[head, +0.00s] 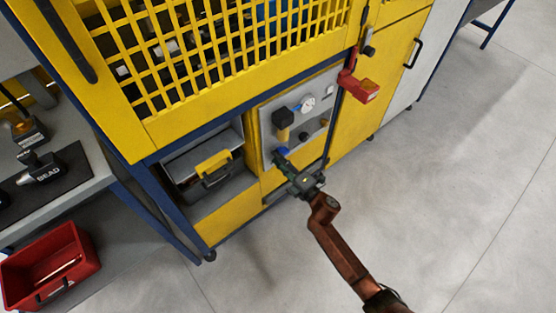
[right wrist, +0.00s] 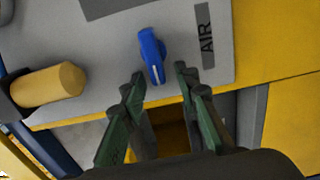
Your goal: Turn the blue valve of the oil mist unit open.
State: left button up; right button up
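The blue valve (right wrist: 152,55) is a small lever handle on a grey panel. In the right wrist view it stands nearly upright, its top leaning slightly left. In the head view the valve (head: 282,151) shows small at the panel's lower left. My right gripper (head: 284,159) is in front of it. In the right wrist view my right gripper (right wrist: 160,76) is open. Its green-sided fingers are either side of the handle's lower end in the picture, with gaps; whether they reach around it in depth I cannot tell. My left gripper is not in view.
An AIR label (right wrist: 207,35) is right of the valve. A yellow-handled case (head: 213,165) is left. Open floor lies right.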

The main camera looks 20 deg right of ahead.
jog(key=v, duration=1.2)
